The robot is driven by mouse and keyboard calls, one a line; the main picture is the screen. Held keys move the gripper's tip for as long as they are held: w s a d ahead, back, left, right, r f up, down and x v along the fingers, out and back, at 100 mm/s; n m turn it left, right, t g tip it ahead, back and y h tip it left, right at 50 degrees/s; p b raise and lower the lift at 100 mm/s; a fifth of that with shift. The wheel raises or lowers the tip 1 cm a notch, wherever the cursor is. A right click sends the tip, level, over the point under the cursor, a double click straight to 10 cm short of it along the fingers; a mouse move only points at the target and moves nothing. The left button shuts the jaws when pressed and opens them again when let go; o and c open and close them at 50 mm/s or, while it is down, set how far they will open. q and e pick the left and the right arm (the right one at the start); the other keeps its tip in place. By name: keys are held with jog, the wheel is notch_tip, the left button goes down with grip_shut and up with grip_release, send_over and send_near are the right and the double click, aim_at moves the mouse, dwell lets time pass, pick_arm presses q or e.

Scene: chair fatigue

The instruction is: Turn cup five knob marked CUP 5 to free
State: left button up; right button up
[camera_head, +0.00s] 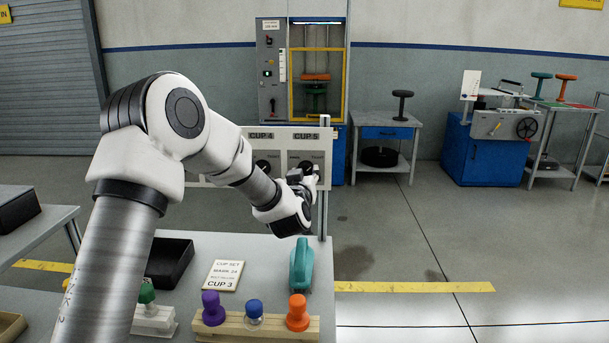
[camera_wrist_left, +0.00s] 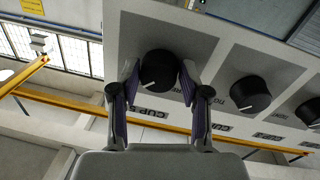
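The black CUP 5 knob (camera_wrist_left: 159,70) is on a pale panel, which appears upside down in the left wrist view. Its white pointer line points to the picture's lower left. My left gripper (camera_wrist_left: 159,78) straddles the knob, with one finger on each side. The fingers look open, close to the knob's sides; I cannot make out firm contact. In the head view, my left gripper (camera_head: 309,176) is at the panel under the CUP 5 label (camera_head: 305,136) and hides most of the knob. My right gripper is not in view.
The CUP 4 knob (camera_wrist_left: 249,94) is beside it, with another knob further along the panel. On the bench stand a teal object (camera_head: 301,265), a wooden rack (camera_head: 265,329) with purple, blue and orange pieces, and a CUP 3 card (camera_head: 222,275).

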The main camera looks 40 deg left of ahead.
pick_arm(q)
jog(key=c, duration=0.4)
jog(key=n+b, duration=0.2)
jog(key=n, duration=0.1)
jog(key=shift+d+f+n+y+b, duration=0.1)
jog(key=shift+f+n+y+b, duration=0.05)
jog(key=shift+n+y+b, duration=0.2)
jog(key=n+b, duration=0.4)
jog(key=n, duration=0.1)
jog(key=shift+n, duration=0.35)
jog(key=n+y+b, duration=0.1)
jog(key=n+b, duration=0.2)
jog(key=n, duration=0.1)
jog(key=shift+w+d+n, duration=0.1)
jog(key=shift+n, duration=0.3)
jog(key=n+b, duration=0.1)
jog(key=n, duration=0.1)
jog(key=n+b, duration=0.2)
jog(key=shift+r+n, duration=0.2)
jog(key=shift+n, duration=0.1)
jog(key=shift+y+b, duration=0.25)
jog(key=shift+b, duration=0.1)
